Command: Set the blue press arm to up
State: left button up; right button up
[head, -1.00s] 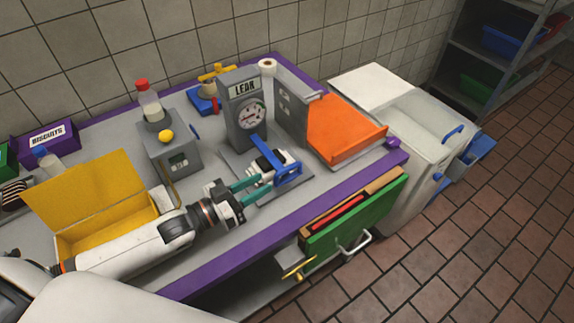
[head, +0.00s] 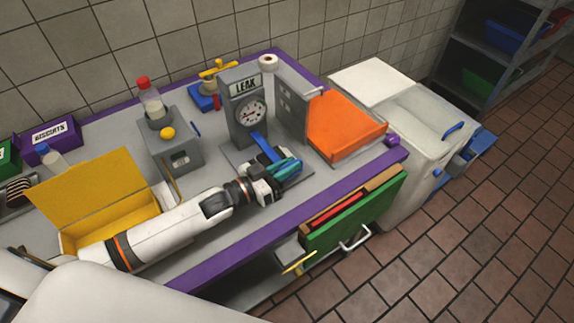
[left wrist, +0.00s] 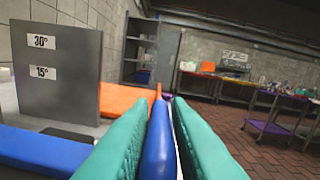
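The blue press arm (head: 262,146) runs from the grey press with the round dial (head: 251,114) down and forward to its low handle end over the base plate. My left gripper (head: 287,170) is at that handle end, with its teal fingers lying along the bar. In the left wrist view the blue bar (left wrist: 158,145) lies between the two teal fingers, which look closed on it; another blue part of the arm (left wrist: 40,150) shows at the left. The fingers hide part of the handle in the head view. My right gripper is not in view.
An orange tray (head: 345,127) is right of the press, behind a grey upright plate (head: 291,100). A yellow open box (head: 108,208) and a grey dispenser (head: 172,150) stand to the left. A green-fronted drawer (head: 355,215) stands open below the counter's purple edge.

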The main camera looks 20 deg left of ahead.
pick_arm(q)
grip_shut()
jog(key=shift+r, duration=0.1)
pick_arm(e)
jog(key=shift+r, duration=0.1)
